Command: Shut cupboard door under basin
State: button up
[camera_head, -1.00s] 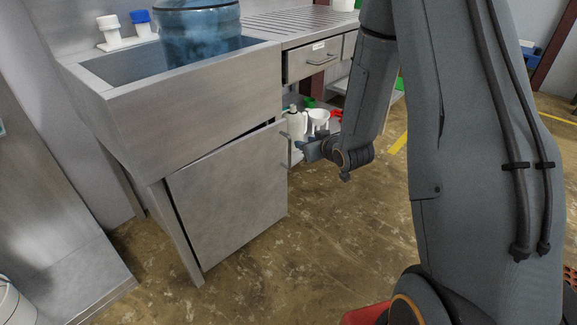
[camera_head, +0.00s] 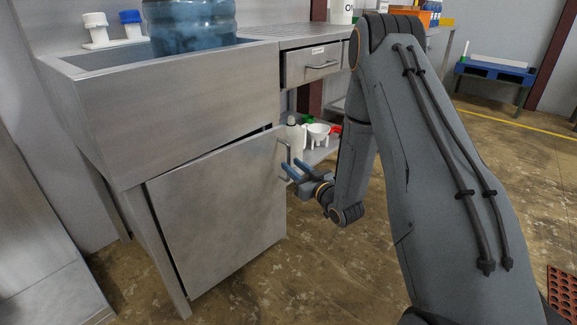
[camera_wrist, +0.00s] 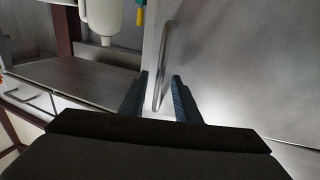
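The cupboard door (camera_head: 220,215) under the steel basin (camera_head: 180,115) is a grey metal panel. It stands slightly ajar, with a dark gap along its top and left edges. Its bar handle (camera_head: 284,157) is at its right edge. In the wrist view the door (camera_wrist: 240,70) fills the right side and the handle (camera_wrist: 163,65) runs upright between my fingers. My gripper (camera_head: 285,171) is open at the handle, one finger on either side of it in the wrist view (camera_wrist: 160,82). I cannot tell whether a finger touches the handle.
A blue water bottle (camera_head: 190,25) stands in the basin. A drawer (camera_head: 312,64) is to the right. A low shelf (camera_head: 318,150) beside the door holds a white bottle (camera_head: 293,137) and a white funnel (camera_head: 317,133). The floor (camera_head: 300,270) in front is clear.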

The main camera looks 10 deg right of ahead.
aim_at(289, 163)
jog(key=shift+b+x, duration=0.3)
jog(key=shift+x, duration=1.35)
grip_shut()
